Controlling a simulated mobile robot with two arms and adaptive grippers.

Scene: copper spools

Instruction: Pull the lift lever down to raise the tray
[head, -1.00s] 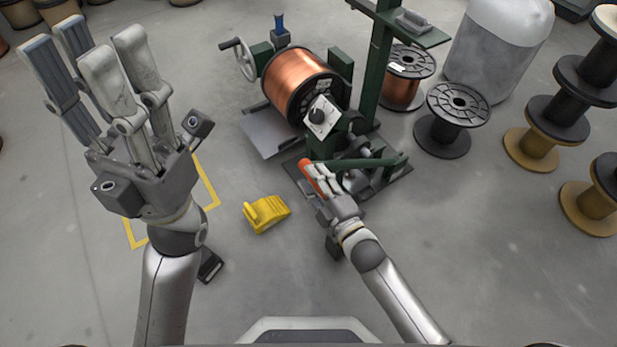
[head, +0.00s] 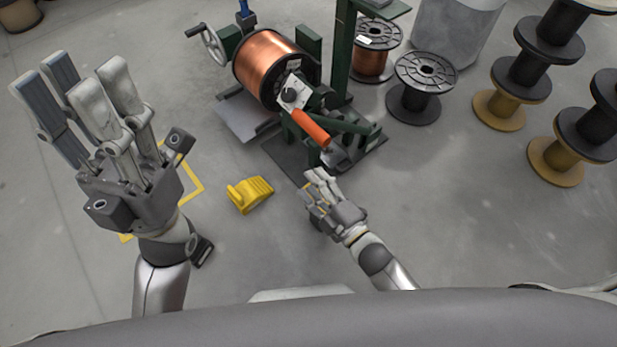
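The lift lever's orange handle (head: 310,128) slants down to the right at the front of the green spool stand (head: 342,60). My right gripper (head: 313,183) is below the handle, apart from it and empty, its fingers loosely open. A copper spool (head: 268,68) sits in the stand. A flat grey plate (head: 240,118), apparently the tray, lies low under the spool; its gap to the floor cannot be told. My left gripper (head: 80,85) is open and empty at the left, its fingers pointing up.
A yellow wheel chock (head: 250,194) is on the floor left of my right gripper. Black and yellow spools (head: 555,155) stand at the right, with another black spool (head: 420,88) beside the stand. A grey drum (head: 455,30) is behind. The floor front right is clear.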

